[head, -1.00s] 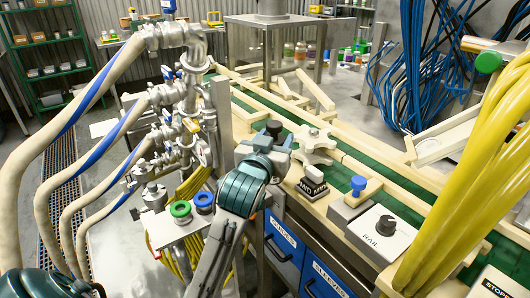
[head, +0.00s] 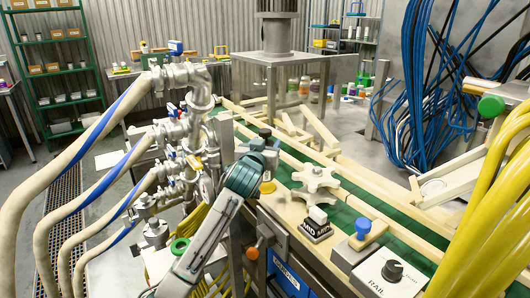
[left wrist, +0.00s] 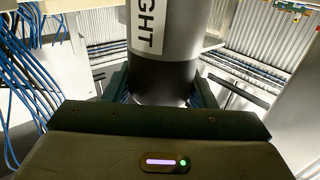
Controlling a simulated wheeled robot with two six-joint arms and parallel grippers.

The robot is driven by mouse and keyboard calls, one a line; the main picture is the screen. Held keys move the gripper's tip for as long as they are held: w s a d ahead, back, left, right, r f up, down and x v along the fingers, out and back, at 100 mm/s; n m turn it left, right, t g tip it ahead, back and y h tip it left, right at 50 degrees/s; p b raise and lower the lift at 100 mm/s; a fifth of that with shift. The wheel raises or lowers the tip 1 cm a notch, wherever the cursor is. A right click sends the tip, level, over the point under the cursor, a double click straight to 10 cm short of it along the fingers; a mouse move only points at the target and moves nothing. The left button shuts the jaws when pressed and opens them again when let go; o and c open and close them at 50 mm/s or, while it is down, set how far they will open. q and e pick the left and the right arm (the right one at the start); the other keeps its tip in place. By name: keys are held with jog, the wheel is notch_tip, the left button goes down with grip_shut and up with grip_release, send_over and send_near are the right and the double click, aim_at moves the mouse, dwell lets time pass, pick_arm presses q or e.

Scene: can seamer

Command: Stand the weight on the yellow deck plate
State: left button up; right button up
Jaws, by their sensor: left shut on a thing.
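My left gripper (head: 262,152) is shut on the weight, a dark grey cylinder with a white label whose letters "GHT" show in the left wrist view (left wrist: 175,62). The two fingers (left wrist: 162,88) clasp it from both sides, and it stands upright between them. In the head view only a small dark top (head: 265,132) of the weight shows above the gripper. A small yellow patch (head: 267,187) shows just below the gripper, beside the conveyor. I cannot tell whether it is the deck plate, or whether the weight touches anything. My right gripper is out of view.
Valves and hoses (head: 190,130) crowd the left. A blue knob (head: 363,226) and the RAIL box (head: 390,275) stand right. Yellow hoses (head: 500,200) hang at the right edge.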

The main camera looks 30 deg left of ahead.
pick_arm(q)
jog(key=f, duration=0.1)
jog(key=f+p, duration=0.1)
jog(key=shift+w+a+f, duration=0.3)
jog(key=shift+w+f, duration=0.05)
jog(key=shift+w, duration=0.05)
jog(key=shift+f, duration=0.45)
jog(key=shift+f, duration=0.1)
jog(key=o, duration=1.2)
jog(key=shift+c, duration=0.2)
jog(key=shift+s, duration=0.15)
